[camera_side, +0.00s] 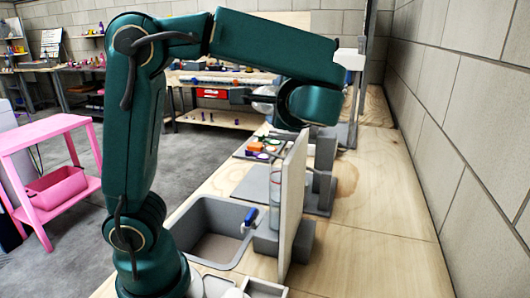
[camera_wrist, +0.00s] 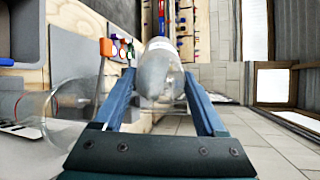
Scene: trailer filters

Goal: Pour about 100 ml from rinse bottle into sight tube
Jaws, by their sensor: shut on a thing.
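My gripper (camera_wrist: 160,92) is shut on the rinse bottle (camera_wrist: 160,68), a clear, rounded bottle with greyish contents, which sits between the two blue fingers in the wrist view. In the side view the bottle (camera_side: 264,92) is a small pale shape beside my wrist, partly hidden, high above the bench. Its exact tilt and its mouth are unclear. The sight tube (camera_side: 275,190) is a clear upright tube in front of a pale board, below my gripper. A clear tube with dark markings, apparently the sight tube (camera_wrist: 50,105), shows at the left of the wrist view. Its liquid level is unclear.
A pale upright board (camera_side: 293,205) stands behind the tube, with a blue-handled valve (camera_side: 250,217) near its foot. A grey sink (camera_side: 212,235) lies to the left. Small coloured parts (camera_side: 257,149) lie farther along the bench. The bench at right is clear up to the block wall.

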